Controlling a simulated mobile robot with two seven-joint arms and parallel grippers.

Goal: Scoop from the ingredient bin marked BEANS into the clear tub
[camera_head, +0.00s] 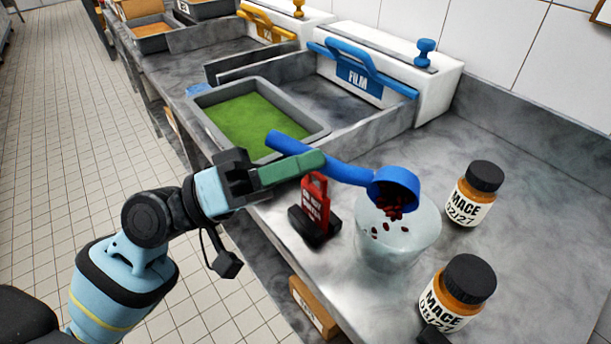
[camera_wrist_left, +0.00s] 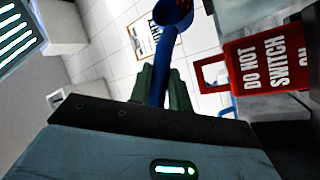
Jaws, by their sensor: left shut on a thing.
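My left gripper (camera_head: 290,168) is shut on the handle of a blue scoop (camera_head: 347,173). The scoop's cup is tipped over the clear tub (camera_head: 397,246), with its mouth facing down toward the tub. Dark red beans (camera_head: 391,212) spill out of the cup, and several show in or above the tub. In the left wrist view the scoop (camera_wrist_left: 158,75) rises between the green fingers (camera_wrist_left: 157,88). No bin marked BEANS can be made out. My right gripper is not in view.
A red DO NOT SWITCH ON tag (camera_head: 316,204) stands in a black base left of the tub. Two MACE jars (camera_head: 469,200) (camera_head: 456,297) stand to its right. Behind are a green-filled tray (camera_head: 314,133) and a blue-handled FILM sealer (camera_head: 391,78).

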